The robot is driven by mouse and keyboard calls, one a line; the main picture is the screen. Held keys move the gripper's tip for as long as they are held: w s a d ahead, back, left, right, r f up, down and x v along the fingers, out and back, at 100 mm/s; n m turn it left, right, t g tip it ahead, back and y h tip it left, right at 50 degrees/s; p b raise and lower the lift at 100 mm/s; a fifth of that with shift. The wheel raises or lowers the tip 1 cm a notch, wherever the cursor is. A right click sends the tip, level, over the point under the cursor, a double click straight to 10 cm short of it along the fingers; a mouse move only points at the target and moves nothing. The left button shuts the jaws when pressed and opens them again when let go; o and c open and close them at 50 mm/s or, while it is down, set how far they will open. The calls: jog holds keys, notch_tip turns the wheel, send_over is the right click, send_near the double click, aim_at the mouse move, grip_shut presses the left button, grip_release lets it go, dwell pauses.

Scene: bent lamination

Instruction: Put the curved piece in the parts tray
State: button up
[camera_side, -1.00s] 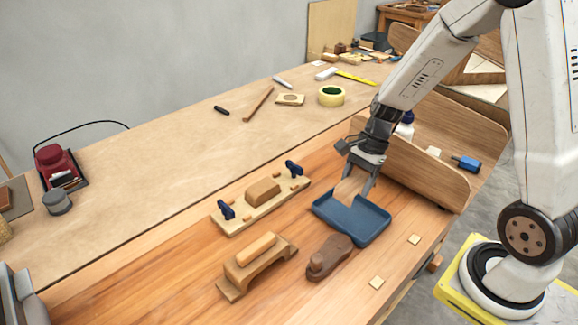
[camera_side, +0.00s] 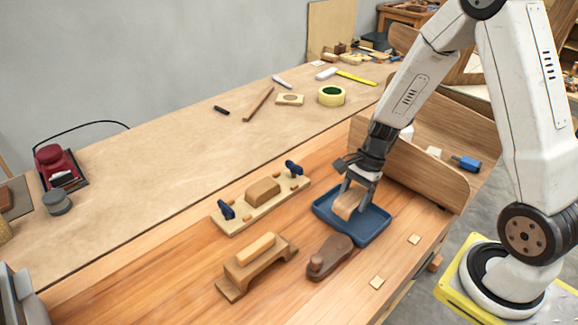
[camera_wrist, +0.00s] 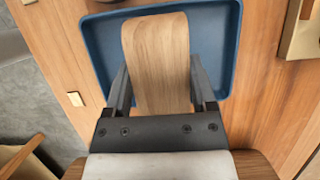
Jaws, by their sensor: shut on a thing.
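The curved piece (camera_side: 347,204) is a light wooden strip, held between the fingers of my gripper (camera_side: 357,189) over the blue parts tray (camera_side: 372,229). In the wrist view the curved piece (camera_wrist: 156,60) runs up from between the two dark fingers of my gripper (camera_wrist: 160,88), with the blue tray (camera_wrist: 228,50) behind and around it. My gripper is shut on the piece. I cannot tell whether the piece touches the tray floor.
A brown hand plane (camera_side: 330,257) lies just in front of the tray. A curved wooden form (camera_side: 257,266) and a clamp board (camera_side: 262,203) with blue clamps are to the left. A wooden back panel (camera_side: 425,180) stands behind the tray at the right.

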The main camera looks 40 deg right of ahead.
aim_at(352, 206)
jog(key=shift+f, duration=1.7)
jog(key=shift+f, duration=0.15)
jog(key=o, duration=1.1)
jog(key=shift+v, duration=6.15)
jog(key=shift+a, duration=0.1)
